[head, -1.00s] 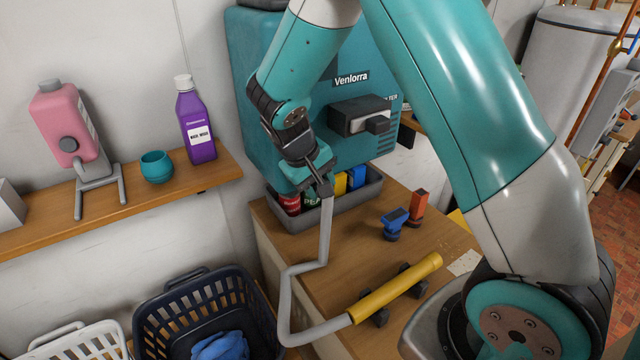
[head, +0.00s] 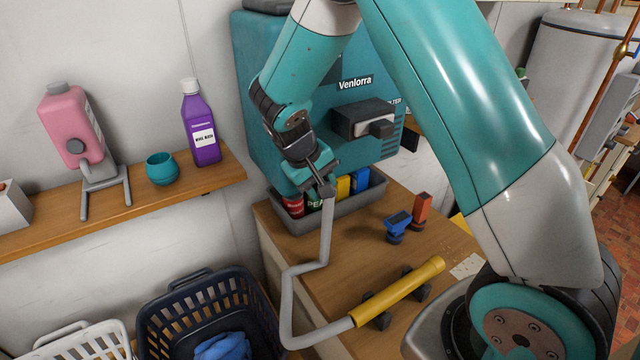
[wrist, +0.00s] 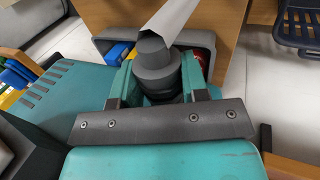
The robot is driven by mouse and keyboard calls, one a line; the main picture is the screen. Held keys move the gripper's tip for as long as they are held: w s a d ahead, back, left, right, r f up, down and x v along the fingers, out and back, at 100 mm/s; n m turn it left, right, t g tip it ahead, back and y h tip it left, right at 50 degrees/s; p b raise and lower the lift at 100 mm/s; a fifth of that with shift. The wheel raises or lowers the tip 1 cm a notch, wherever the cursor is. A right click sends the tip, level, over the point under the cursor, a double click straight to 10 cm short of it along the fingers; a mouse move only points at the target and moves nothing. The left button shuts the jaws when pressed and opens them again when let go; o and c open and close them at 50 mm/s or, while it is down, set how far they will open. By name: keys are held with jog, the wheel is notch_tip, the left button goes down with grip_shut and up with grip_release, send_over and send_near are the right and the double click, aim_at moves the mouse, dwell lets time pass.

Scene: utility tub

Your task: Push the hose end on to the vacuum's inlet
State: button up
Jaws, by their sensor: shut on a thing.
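The vacuum (head: 262,62) is a large teal box marked Venlorra against the wall, with a dark grey block on its front. I cannot make out its inlet; my arm covers part of the front. My gripper (head: 322,188) is just in front of the vacuum's lower part, above the grey bin. It is shut on the dark grey hose end (wrist: 153,62), which sits between the teal fingers in the wrist view. The grey hose (head: 326,235) hangs from it, bends over the worktop edge and runs to a yellow tube (head: 398,292).
A grey bin (head: 347,209) with cans and boxes stands under the vacuum. Blue and red nozzles (head: 398,226) stand on the wooden worktop (head: 350,262). A shelf (head: 110,207) at left holds bottles and a teal cup (head: 162,168). Laundry baskets (head: 215,300) are below.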

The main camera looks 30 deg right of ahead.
jog(key=o, duration=1)
jog(key=shift+w, duration=0.1)
jog(key=shift+c, duration=0.2)
jog(key=b+v, duration=0.2)
jog(key=v, duration=1.5)
jog(key=s+a+f+n+y+b, duration=0.2)
jog(key=s+a+y, duration=0.1)
jog(key=s, duration=0.5)
jog(key=s+a+f+n+y+b, duration=0.2)
jog(key=s+a, duration=0.2)
jog(key=s, duration=0.4)
jog(key=s+a+f+n+y+b, duration=0.2)
jog(key=s+a+f+n+y, duration=0.1)
jog(key=s, duration=0.5)
jog(key=shift+s+a+y, duration=0.25)
jog(key=shift+s+y, duration=0.05)
jog(key=shift+s, duration=0.1)
